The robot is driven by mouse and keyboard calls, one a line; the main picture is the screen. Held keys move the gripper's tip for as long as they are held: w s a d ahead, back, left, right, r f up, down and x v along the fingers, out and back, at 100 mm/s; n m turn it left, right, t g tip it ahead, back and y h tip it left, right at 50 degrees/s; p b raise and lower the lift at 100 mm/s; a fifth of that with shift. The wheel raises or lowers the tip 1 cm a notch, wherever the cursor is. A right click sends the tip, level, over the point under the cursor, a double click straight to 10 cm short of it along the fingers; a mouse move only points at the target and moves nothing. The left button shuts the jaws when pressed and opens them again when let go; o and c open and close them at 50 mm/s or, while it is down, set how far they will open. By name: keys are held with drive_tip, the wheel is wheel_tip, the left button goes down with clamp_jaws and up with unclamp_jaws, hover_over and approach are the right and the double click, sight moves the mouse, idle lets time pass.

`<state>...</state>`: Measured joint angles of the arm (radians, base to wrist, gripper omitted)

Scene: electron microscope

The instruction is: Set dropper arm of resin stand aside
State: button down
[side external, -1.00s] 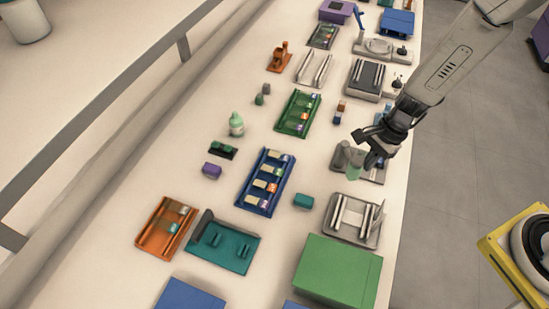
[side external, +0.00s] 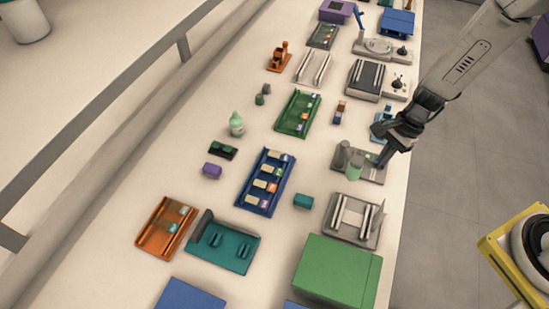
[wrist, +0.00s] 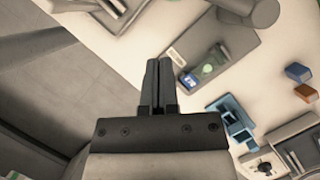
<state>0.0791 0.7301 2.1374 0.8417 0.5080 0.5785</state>
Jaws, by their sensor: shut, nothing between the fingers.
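The resin stand has a flat grey base (side external: 374,178) near the bench's right edge in the side view. A grey upright (side external: 344,150) and a pale green cylinder (side external: 355,169) stand at its left part. In the wrist view its base (wrist: 232,43) lies right of my fingers, with a grey cylindrical part (wrist: 262,12) above and a small green piece (wrist: 208,70) on it. I cannot make out the dropper arm clearly. My gripper (side external: 382,164) is shut and empty, at the right part of the stand; contact cannot be told. It also shows in the wrist view (wrist: 160,62).
A blue device (side external: 380,129) is close behind my gripper. A grey rack (side external: 354,220) and a large green box (side external: 338,272) stand nearer the camera. A teal block (side external: 304,201) lies to the left. The bench ends just right of the stand, above the floor.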

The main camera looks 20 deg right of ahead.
drive_tip(key=v, duration=0.9)
drive_tip(key=shift+s+r, duration=0.25)
drive_tip(key=shift+s, duration=0.15)
drive_tip(key=s+r+n+t+h, duration=0.3)
drive_tip(key=s+r+n+h, duration=0.1)
drive_tip(key=n, duration=1.2)
drive_tip(key=shift+s+d+r+n, duration=0.15)
drive_tip(key=shift+s+r+n, duration=0.15)
drive_tip(key=shift+s+r, duration=0.6)
